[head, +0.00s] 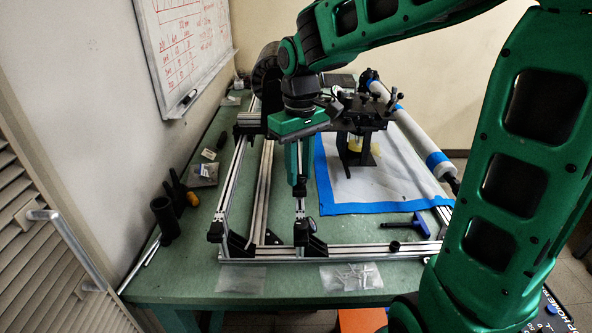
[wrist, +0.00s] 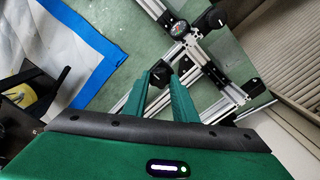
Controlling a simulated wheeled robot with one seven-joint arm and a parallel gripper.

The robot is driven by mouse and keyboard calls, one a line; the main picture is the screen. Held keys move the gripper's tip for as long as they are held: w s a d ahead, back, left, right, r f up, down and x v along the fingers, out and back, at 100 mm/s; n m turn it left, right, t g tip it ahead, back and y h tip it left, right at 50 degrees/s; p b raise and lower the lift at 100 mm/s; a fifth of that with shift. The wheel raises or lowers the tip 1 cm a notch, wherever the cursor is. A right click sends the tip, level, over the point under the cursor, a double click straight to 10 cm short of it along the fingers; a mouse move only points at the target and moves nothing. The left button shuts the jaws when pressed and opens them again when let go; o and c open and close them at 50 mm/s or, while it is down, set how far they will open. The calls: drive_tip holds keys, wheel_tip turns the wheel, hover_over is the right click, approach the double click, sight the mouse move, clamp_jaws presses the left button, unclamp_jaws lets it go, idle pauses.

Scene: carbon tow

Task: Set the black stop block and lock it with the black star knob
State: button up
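My gripper (head: 297,174) points down over the near part of the aluminium frame, above a middle rail. A round dial-like part (wrist: 179,29) sits on the rail beyond. Black fittings (head: 305,236) stand where the middle rail meets the front rail. I cannot single out the star knob with certainty.
A white sheet edged in blue tape (head: 350,207) lies right of the rail, with a blue-handled tool (head: 419,226) near it. Clear bags (head: 351,277) lie at the green table's front. Black tubes (head: 165,219) stand at left. A black fixture (head: 362,122) stands behind.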

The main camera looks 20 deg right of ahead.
drive_tip(key=shift+c, duration=1.3)
drive_tip(key=n, duration=0.4)
drive_tip(key=shift+n, duration=0.4)
drive_tip(key=n, duration=0.3)
drive_tip(key=shift+d+n, duration=0.1)
drive_tip(key=shift+n, duration=0.2)
drive_tip(key=n, duration=0.3)
drive_tip(key=shift+n, duration=0.3)
drive_tip(key=n, duration=0.6)
drive_tip(key=shift+d, duration=0.1)
drive_tip(key=n, duration=0.5)
drive_tip(key=shift+w+n, duration=0.1)
drive_tip(key=shift+n, duration=0.2)
